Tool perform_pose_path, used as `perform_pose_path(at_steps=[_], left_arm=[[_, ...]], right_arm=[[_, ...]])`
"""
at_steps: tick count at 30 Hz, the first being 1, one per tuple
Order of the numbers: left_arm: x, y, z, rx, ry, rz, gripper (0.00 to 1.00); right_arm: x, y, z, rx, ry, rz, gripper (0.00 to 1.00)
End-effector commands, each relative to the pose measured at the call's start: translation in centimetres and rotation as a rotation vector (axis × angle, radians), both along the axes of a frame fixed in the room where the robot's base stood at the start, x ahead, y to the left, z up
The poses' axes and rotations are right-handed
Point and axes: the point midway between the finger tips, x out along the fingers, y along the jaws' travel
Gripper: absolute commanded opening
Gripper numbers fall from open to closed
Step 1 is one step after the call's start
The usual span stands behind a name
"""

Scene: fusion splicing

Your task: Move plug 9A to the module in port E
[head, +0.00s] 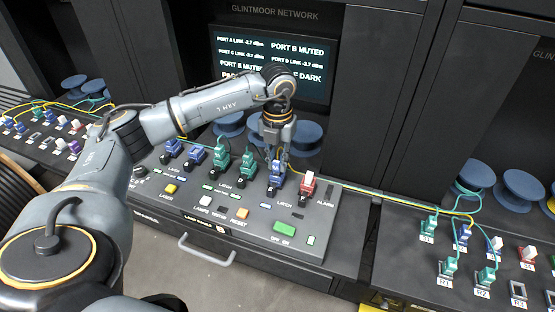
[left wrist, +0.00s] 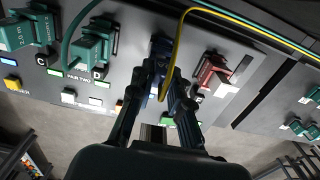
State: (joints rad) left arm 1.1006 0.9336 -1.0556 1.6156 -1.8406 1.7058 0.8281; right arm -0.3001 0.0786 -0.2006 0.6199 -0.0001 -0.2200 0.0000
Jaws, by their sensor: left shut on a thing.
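My left gripper (head: 277,158) is over the console, directly above a blue module (head: 277,181) in the slot between the green module (head: 247,166) at D and the red one (head: 307,187). It is shut on a plug at the end of a yellow cable; the fingers mostly hide the plug, and its label cannot be read. In the left wrist view the fingers (left wrist: 155,88) close in around the blue module (left wrist: 161,48), and the yellow cable (left wrist: 178,40) arcs down between them. I cannot tell whether the plug is seated. My right gripper is not in view.
A screen (head: 270,62) reads Port B muted and Port E muted. Other blue and green modules fill the console to the left, with buttons in front. A right side panel (head: 470,262) holds several plugs with green and yellow cables. Blue spools (head: 521,190) stand behind.

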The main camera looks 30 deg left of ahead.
Motion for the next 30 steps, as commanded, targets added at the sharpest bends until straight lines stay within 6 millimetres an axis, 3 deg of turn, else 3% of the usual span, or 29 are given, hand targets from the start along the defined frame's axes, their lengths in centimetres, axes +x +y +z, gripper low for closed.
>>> perform_pose_path(at_steps=[30], left_arm=[[0.01,-0.04,-0.97,-0.001,0.0,0.0,0.0]], right_arm=[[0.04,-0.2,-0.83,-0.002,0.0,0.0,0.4]])
